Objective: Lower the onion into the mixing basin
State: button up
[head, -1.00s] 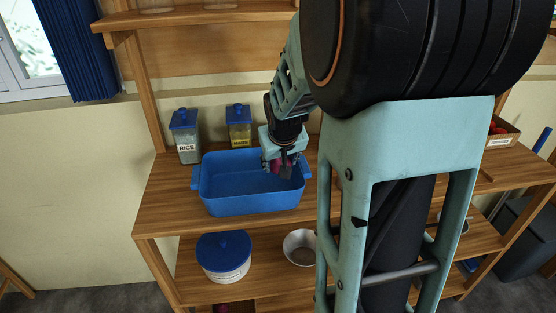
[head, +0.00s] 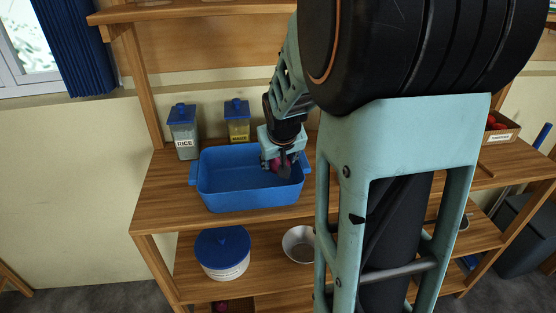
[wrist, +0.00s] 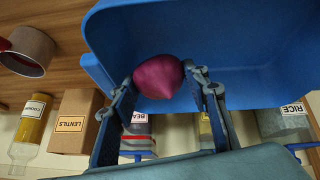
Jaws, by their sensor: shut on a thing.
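The onion (wrist: 158,77) is purple-red and is held between the two fingers of my gripper (wrist: 162,84) in the wrist view. In the head view the onion (head: 275,163) shows as a small purple patch at my gripper (head: 280,165), mostly hidden by the fingers. The mixing basin (head: 245,198) is a blue rectangular tub with side handles on the wooden shelf. My gripper is over the right part of the basin, near its rim. The blue basin (wrist: 245,45) fills much of the wrist view behind the onion. I cannot tell whether the onion touches the basin.
A rice jar (head: 184,135) and a yellow-filled jar (head: 238,122) stand behind the basin. In the wrist view a lentils box (wrist: 75,122) and a metal tin (wrist: 27,50) are beside the basin. A blue-lidded pot (head: 222,255) and a bowl (head: 299,243) sit on the shelf below.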

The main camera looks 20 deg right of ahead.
jog(key=shift+f+b, duration=1.7)
jog(key=shift+f, duration=0.25)
dwell(0.6)
dwell(0.5)
jog(key=o, duration=1.3)
